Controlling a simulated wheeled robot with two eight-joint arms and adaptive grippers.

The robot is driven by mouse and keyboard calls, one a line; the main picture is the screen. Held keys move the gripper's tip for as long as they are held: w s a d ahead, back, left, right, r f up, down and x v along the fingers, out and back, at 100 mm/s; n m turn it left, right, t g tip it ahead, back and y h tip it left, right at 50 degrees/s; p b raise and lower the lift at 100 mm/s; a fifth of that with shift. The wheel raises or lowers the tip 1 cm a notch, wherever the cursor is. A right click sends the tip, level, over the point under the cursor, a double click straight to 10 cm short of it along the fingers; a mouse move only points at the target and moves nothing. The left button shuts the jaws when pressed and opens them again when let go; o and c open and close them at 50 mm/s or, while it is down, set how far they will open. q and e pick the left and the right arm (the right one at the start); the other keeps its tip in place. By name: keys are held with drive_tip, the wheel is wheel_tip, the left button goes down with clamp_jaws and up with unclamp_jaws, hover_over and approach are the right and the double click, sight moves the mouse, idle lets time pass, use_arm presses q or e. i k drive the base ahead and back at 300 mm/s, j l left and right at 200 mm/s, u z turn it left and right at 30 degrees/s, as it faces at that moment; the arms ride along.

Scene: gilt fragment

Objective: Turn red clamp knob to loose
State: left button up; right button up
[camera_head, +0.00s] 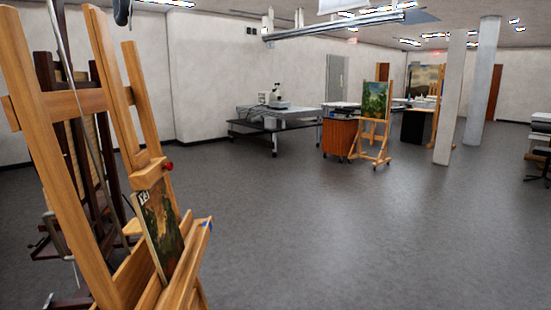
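A small red clamp knob (169,166) sits on the right side of the wooden top clamp block (150,174) of the near easel (76,150) at the left. A small dark painting (163,232) with a white label at its top corner stands tilted on the easel's ledge, just below the block. The knob is small in view and I cannot tell whether it is tight or loose. Neither of my grippers is in view.
Open grey floor (340,235) lies to the right of the near easel. A dark easel (95,160) stands behind it. Farther back are a table with a microscope (275,105), a wooden cabinet (340,137), another easel with a landscape (374,102), and white columns (455,90).

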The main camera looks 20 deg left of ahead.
sight(170, 165)
drive_tip(key=i+l+z, duration=0.2)
drive_tip(key=i+z, duration=0.45)
drive_tip(key=i, duration=0.3)
drive_tip(key=i+u, duration=0.5)
drive_tip(key=i+l+u, duration=0.2)
drive_tip(key=i+u, duration=0.25)
drive_tip(key=i+l, duration=0.05)
